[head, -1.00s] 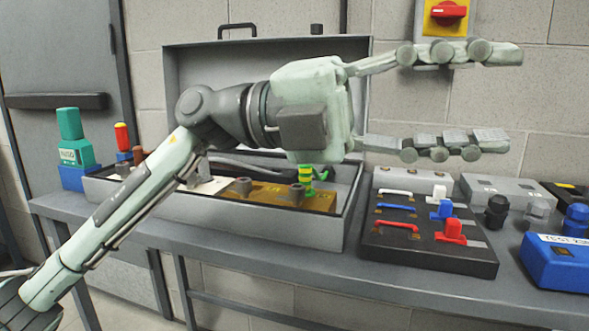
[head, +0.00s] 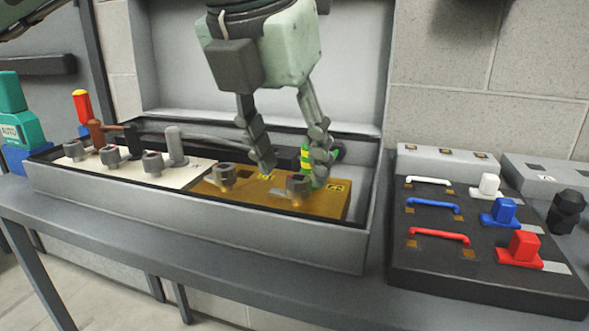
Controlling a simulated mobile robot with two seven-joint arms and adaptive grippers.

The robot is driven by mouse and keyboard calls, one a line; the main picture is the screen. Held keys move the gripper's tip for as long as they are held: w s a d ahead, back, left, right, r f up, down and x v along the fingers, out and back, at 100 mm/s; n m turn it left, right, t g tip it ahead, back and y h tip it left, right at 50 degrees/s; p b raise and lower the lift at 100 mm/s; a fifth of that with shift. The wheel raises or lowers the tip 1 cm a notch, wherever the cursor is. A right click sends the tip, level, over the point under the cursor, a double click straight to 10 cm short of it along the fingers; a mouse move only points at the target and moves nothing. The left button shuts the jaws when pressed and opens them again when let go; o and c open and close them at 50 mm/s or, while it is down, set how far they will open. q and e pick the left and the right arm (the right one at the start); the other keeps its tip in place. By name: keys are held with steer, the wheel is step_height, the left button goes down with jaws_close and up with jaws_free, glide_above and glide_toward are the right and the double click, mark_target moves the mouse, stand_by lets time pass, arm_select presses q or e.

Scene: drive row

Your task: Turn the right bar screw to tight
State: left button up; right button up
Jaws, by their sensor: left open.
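A brass bar (head: 262,199) lies in the right part of the open grey case, with two grey screws on it. The right bar screw (head: 299,187) stands near the bar's right end, and the left bar screw (head: 222,178) stands to its left. My left gripper (head: 292,172) points down over the bar, open. One finger is just left of the right screw and the other is behind it to the right; I cannot tell whether either touches it. No thing shows held between the fingers. My right gripper is not in view.
The case's front wall (head: 200,222) and raised lid (head: 165,60) bound the space. A white terminal strip (head: 120,163) with several grey screws is on the left. A green-yellow cable (head: 306,158) is partly behind a finger. A black panel (head: 430,265) with coloured links stands right.

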mark_target(290, 187)
arm_select(q)
steer(key=shift+x, duration=1.3)
jaws_close()
